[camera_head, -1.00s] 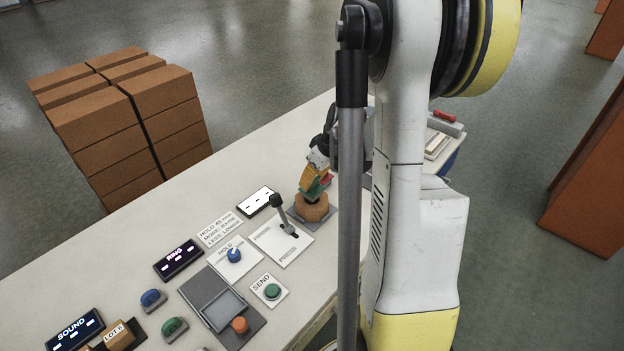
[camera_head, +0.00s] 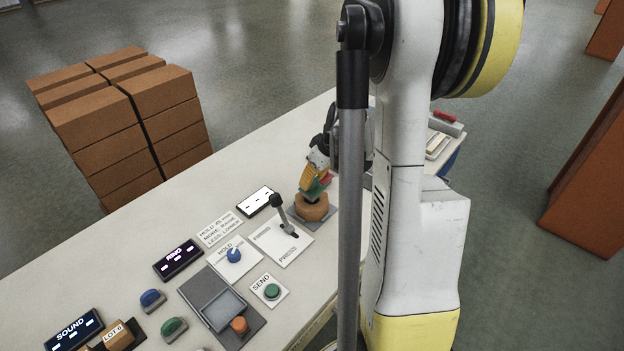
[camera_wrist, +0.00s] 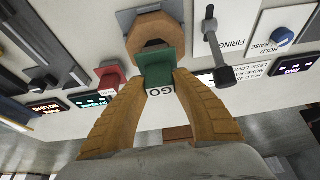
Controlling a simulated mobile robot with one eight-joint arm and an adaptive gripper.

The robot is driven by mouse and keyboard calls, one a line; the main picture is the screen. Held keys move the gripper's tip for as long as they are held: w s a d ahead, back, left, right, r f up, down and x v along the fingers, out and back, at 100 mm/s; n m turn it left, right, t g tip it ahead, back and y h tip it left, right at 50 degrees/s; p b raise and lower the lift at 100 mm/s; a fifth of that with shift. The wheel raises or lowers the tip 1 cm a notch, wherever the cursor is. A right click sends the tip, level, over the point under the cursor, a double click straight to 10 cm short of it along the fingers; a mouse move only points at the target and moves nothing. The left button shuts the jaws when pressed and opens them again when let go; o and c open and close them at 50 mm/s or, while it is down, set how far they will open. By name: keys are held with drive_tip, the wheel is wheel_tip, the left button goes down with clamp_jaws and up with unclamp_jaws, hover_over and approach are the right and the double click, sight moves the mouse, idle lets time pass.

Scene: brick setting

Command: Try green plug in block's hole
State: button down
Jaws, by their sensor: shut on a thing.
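The green also shows in the head view (camera_head: 318,188).
A black lever (camera_head: 282,212) on a white "FIRING/PRESS" plate stands close to the block. A red piece (camera_wrist: 110,76) is beside the plug in the wrist view. A blue knob (camera_head: 233,255), a green button (camera_head: 271,291) and a grey tray (camera_head: 222,308) are nearer the left.

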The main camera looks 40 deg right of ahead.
drive_tip(key=shift+f+b, duration=1.8)
drive_tip(key=shift+f, duration=0.3)
idle(1.0)
drive_tip(key=shift+s+r, duration=0.1)
wheel_tip(320, 180, up, 8)
drive_tip(key=p, duration=0.6)
idle(0.3)
